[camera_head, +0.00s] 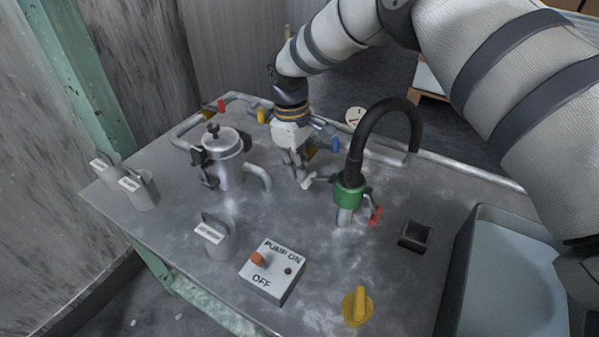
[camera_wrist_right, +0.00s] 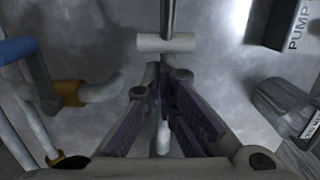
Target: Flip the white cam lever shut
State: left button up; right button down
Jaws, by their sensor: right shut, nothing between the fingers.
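The white cam lever (camera_head: 307,184) sticks out to the left of the green coupling (camera_head: 349,193) at the end of the black hose. In the right wrist view its white crossbar grip (camera_wrist_right: 165,43) sits on a metal rod, just beyond my fingertips. My right gripper (camera_head: 298,176) points down at the lever's outer end. Its fingers (camera_wrist_right: 160,82) are shut and empty, close to the grip; I cannot tell whether they touch it. A red lever (camera_head: 376,215) stands out on the coupling's right side. My left gripper is not in view.
A lidded metal pot (camera_head: 222,160) with a bent spout stands left of my gripper. A pipe with blue (camera_head: 335,144) and yellow handles runs behind. The pump switch box (camera_head: 272,270), labelled weights (camera_head: 215,240) and yellow knob (camera_head: 356,306) stand in front. A basin (camera_head: 480,240) is at right.

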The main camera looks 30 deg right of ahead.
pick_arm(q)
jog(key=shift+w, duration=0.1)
pick_arm(e)
jog(key=shift+s+d+r, duration=0.15)
jog(key=shift+s+d, duration=0.1)
notch_tip(320, 180, up, 12)
jog(key=w, duration=0.1)
jog(key=shift+w+a, duration=0.2)
jog(key=shift+a, duration=0.25)
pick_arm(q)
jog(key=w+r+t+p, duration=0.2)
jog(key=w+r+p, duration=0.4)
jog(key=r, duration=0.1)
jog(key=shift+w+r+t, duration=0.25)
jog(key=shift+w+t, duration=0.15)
pick_arm(e)
jog(key=s+d+r+t+y, duration=0.3)
jog(key=s+r+t, duration=0.2)
jog(key=r, duration=0.1)
jog(key=shift+s+r+t, duration=0.15)
jog(key=shift+r+t, duration=0.15)
